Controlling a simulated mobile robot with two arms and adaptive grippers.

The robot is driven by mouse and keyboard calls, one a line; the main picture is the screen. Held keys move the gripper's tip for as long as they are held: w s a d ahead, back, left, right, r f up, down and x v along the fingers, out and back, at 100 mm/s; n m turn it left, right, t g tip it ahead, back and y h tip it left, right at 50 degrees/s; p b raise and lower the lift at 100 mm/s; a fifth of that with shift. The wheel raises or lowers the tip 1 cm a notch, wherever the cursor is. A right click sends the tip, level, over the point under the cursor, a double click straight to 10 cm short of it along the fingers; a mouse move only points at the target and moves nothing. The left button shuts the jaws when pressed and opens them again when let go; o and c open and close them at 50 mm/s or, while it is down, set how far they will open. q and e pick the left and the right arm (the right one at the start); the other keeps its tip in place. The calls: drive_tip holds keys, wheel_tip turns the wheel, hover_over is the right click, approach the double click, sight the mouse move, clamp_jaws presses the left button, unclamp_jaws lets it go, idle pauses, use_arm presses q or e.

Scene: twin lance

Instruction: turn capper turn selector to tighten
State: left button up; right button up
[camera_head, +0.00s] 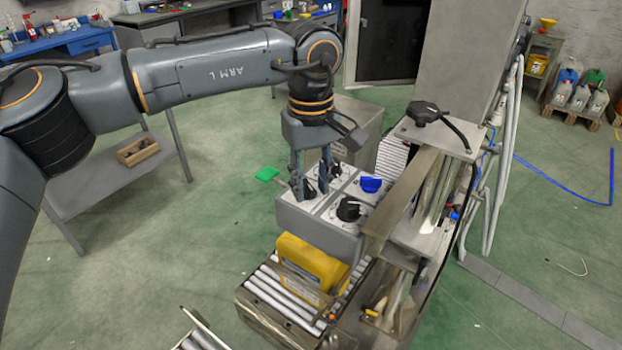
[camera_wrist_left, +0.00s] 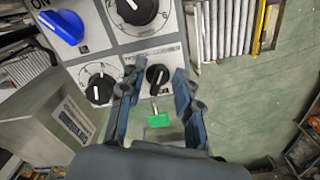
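A grey control box (camera_head: 318,222) carries several black knobs and a blue knob (camera_head: 370,184). My left gripper (camera_head: 311,188) points down at the box's left part, its fingers apart. In the left wrist view, the open fingers (camera_wrist_left: 156,82) stand on either side of a small black knob (camera_wrist_left: 157,75) with a white pointer line. Gaps show on both sides of it. Another small knob (camera_wrist_left: 99,88) and a larger dial (camera_wrist_left: 137,10) are nearby. The print is too small to tell which knob is the capper turn selector. My right gripper is not in view.
A yellow canister (camera_head: 312,265) sits on a roller conveyor (camera_head: 283,300) in front of the box. A green tag (camera_head: 267,174) sticks out at the box's left. A metal column (camera_head: 455,60) stands close on the right. Open green floor lies to the left.

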use_arm(q)
clamp_jaws()
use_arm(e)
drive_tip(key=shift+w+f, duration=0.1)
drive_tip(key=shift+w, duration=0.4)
use_arm(q)
drive_tip(key=shift+n, duration=0.4)
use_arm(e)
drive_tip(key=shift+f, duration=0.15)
use_arm(q)
drive_tip(key=shift+d+f+n+b, duration=0.1)
drive_tip(key=shift+d+n+b, duration=0.05)
drive_tip(key=shift+n+b, duration=0.75)
drive_tip(key=n, duration=0.3)
drive_tip(key=shift+w+d+b, duration=0.15)
drive_tip(key=shift+b, duration=0.2)
drive_tip(key=n+b, duration=0.1)
drive_tip(key=n, duration=0.2)
drive_tip(key=shift+w, duration=0.15)
drive_tip(key=shift+w+d+n, duration=0.1)
drive_tip(key=shift+w+n, duration=0.05)
drive_tip(key=shift+n, duration=1.55)
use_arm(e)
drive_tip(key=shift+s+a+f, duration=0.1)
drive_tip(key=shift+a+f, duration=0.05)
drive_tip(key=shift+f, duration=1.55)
